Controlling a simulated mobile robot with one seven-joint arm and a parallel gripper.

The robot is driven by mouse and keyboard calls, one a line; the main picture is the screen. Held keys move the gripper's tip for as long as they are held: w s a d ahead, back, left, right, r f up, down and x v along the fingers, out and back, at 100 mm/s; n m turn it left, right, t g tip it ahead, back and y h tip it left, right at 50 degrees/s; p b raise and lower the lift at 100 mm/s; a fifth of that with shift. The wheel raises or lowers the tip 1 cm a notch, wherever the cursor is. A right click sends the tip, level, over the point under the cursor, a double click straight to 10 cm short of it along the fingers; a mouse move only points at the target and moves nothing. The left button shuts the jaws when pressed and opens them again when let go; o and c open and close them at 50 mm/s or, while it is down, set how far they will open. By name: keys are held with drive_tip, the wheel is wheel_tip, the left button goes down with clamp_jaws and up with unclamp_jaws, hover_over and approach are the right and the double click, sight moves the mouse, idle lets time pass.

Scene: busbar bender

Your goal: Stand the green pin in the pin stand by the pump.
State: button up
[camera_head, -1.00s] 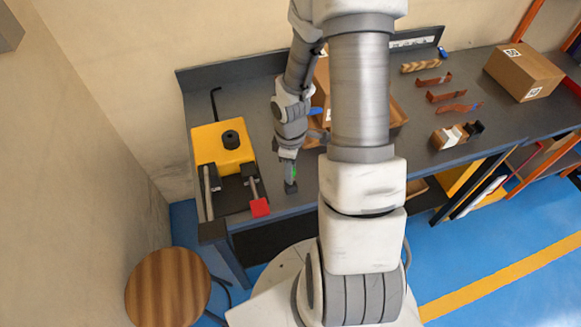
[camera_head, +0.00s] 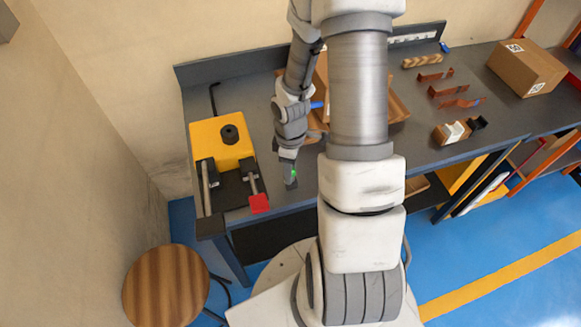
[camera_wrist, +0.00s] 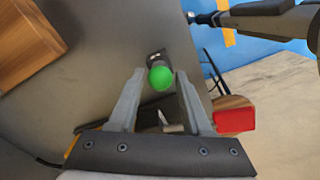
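The green pin (camera_head: 294,173) shows as a small green spot at the tip of my gripper (camera_head: 289,169), near the bench's front edge. In the wrist view its round green top (camera_wrist: 161,78) lies between the fingertips of my gripper (camera_wrist: 159,77), with a narrow gap on each side. The fingers look open. A small dark block, apparently the pin stand (camera_wrist: 155,57), shows just behind the green top. The pin's shaft is hidden, so how deep it sits is not visible. A yellow unit with a black knob (camera_head: 222,143), perhaps the pump, is left of my gripper.
The yellow unit's red handle end (camera_head: 259,204) is close on the left of my gripper; it also shows in the wrist view (camera_wrist: 234,121). A wooden tray (camera_head: 397,108) lies behind my arm. Copper strips (camera_head: 446,91) and a cardboard box (camera_head: 526,67) are farther right.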

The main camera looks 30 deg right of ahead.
drive_tip(key=shift+o, duration=1.4)
wheel_tip(320, 180, up, 17)
drive_tip(key=p, duration=0.3)
drive_tip(key=shift+r+p, duration=0.2)
drive_tip(key=shift+p, duration=0.2)
